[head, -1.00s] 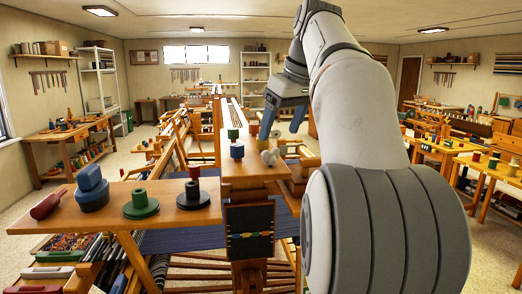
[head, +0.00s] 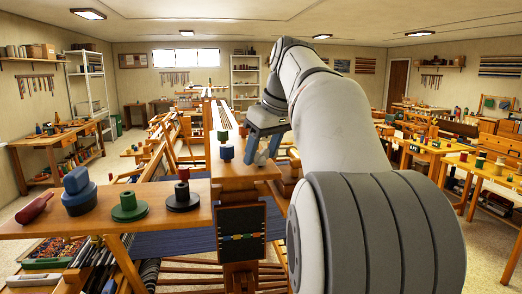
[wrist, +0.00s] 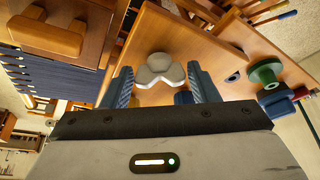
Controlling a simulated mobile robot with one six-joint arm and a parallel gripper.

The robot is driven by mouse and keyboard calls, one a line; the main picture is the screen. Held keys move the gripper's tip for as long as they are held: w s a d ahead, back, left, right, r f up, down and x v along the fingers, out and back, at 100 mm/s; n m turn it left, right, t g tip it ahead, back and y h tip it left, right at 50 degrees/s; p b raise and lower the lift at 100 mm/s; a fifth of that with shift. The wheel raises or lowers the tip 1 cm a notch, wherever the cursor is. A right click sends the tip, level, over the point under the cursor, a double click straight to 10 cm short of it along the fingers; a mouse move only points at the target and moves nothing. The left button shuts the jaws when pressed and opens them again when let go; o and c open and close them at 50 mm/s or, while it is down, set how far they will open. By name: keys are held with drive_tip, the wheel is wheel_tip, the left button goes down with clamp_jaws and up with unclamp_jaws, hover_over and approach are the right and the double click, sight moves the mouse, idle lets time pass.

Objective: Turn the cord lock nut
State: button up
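In the head view the nut (head: 262,158) is partly hidden behind the blue fingers of my gripper (head: 263,149). The fingers point down at it, and nothing is held. Whether they touch the nut cannot be told.
A shelf board (head: 60,222) carries a blue block (head: 80,190), a green disc (head: 129,208) and a black disc (head: 182,197). A green spool (wrist: 266,74) shows at right in the wrist view.

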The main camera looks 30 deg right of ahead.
drive_tip(key=c, duration=0.4)
drive_tip(key=shift+a, duration=0.1)
drive_tip(key=shift+c, duration=0.6)
